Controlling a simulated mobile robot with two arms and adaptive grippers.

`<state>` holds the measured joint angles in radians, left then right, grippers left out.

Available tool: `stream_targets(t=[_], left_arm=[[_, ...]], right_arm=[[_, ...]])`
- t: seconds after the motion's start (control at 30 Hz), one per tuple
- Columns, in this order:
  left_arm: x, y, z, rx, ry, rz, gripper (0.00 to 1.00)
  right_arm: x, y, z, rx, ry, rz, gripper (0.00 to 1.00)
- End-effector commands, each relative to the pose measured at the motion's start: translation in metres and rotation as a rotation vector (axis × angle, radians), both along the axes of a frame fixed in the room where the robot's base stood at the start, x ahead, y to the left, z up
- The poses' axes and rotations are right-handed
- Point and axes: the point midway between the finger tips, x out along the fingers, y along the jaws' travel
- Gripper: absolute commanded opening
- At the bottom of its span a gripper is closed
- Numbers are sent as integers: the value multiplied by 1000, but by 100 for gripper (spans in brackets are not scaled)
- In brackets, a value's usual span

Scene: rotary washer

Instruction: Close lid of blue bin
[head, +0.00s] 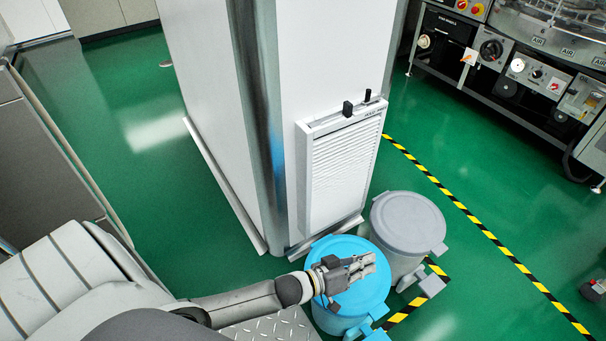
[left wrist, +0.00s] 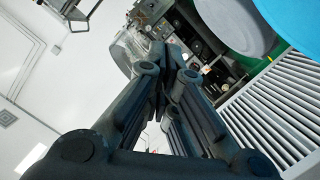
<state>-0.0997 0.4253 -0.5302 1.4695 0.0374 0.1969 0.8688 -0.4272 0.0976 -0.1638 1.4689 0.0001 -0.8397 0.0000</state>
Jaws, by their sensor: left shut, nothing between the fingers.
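The blue bin (head: 340,321) stands on the floor at the lower middle of the head view, with a pedal at its front. Its round blue lid (head: 367,296) lies over the top and looks about level; I cannot tell whether it is fully seated. A blue edge (left wrist: 296,28) shows at the upper right of the left wrist view. My left gripper (head: 368,264) is shut and empty, over the lid in the head view; contact is unclear. Its closed fingers (left wrist: 172,60) also show in the left wrist view. My right gripper is not in view.
A grey lidded bin (head: 408,222) stands right behind the blue one. A white cabinet with a louvred panel (head: 341,170) rises behind both. Yellow-black floor tape (head: 480,226) runs to the right. Machinery (head: 505,70) stands at the upper right, with open green floor before it.

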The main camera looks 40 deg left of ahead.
Motion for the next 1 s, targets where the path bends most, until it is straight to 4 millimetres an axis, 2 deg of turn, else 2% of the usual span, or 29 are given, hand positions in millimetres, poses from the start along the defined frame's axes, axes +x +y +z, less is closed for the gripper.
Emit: stream_targets(t=[0.1,0.47,0.7,1.0], left_arm=[[-5,-11,-17,53,-19,1,0],[-14,-34,-53,196,-80,0,0],[-19,-45,-77,279,-115,0,0],[-23,-55,-105,377,-154,0,0]], right_arm=[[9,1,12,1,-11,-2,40],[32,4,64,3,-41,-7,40],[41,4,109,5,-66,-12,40],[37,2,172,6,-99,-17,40]])
